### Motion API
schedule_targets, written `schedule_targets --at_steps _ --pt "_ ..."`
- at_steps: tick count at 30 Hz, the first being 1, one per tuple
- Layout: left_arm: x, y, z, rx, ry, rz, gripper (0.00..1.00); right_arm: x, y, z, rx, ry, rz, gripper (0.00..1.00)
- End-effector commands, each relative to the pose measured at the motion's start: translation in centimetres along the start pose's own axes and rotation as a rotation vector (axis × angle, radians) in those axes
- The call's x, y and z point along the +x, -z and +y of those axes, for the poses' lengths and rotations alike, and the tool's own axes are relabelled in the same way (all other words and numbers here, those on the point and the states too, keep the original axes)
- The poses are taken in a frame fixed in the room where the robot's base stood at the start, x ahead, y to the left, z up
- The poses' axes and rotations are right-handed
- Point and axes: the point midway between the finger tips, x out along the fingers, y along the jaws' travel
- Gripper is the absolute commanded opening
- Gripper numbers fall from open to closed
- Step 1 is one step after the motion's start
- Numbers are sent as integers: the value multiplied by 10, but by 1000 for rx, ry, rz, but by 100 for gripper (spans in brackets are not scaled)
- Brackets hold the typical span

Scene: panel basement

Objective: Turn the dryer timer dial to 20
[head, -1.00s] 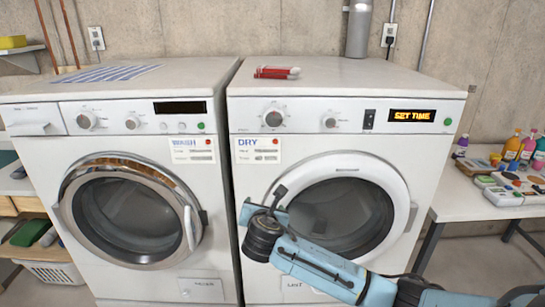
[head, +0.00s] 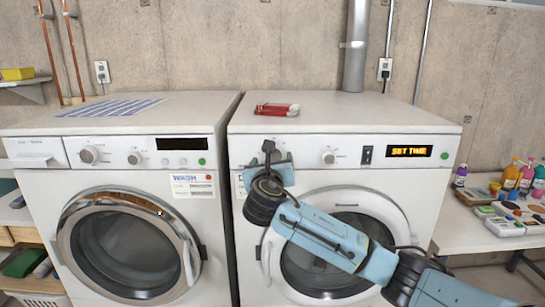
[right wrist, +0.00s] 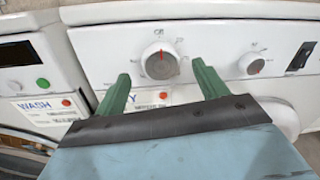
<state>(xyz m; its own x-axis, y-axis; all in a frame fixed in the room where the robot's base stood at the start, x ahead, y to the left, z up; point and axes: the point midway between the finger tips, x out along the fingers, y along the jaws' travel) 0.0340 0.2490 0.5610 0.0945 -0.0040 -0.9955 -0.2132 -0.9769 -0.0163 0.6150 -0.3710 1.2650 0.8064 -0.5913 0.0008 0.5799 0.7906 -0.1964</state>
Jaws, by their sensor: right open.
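The dryer (head: 345,112) stands on the right, marked DRY, and its display (head: 413,151) reads SET TIME. Its larger left dial (right wrist: 160,62) shows in the right wrist view, with a red pointer aimed up at the "Off" mark. In the head view my gripper mostly hides this dial. My right gripper (head: 270,153) is in front of the panel at that dial. In the wrist view its green fingers (right wrist: 162,76) are open and empty, one to each side below the dial, apparently not touching it. My left gripper is not in view.
A smaller dial (head: 328,157) and a black switch (head: 366,155) sit right of the larger dial. The washer (head: 110,125) stands close on the left. A red item (head: 277,109) lies on the dryer top. A table (head: 470,237) with bottles is at the right.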

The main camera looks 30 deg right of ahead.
Motion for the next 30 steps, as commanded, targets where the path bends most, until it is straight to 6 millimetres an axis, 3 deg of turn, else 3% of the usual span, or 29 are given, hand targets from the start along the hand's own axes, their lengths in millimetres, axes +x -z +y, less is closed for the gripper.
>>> schedule_targets --at_steps 7,19,30 --pt "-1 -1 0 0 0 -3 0 28 0 0 2 1 2 72" --pt "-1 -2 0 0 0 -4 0 34 0 0 2 -1 1 72" --pt "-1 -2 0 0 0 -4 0 34 0 0 2 -1 2 28"
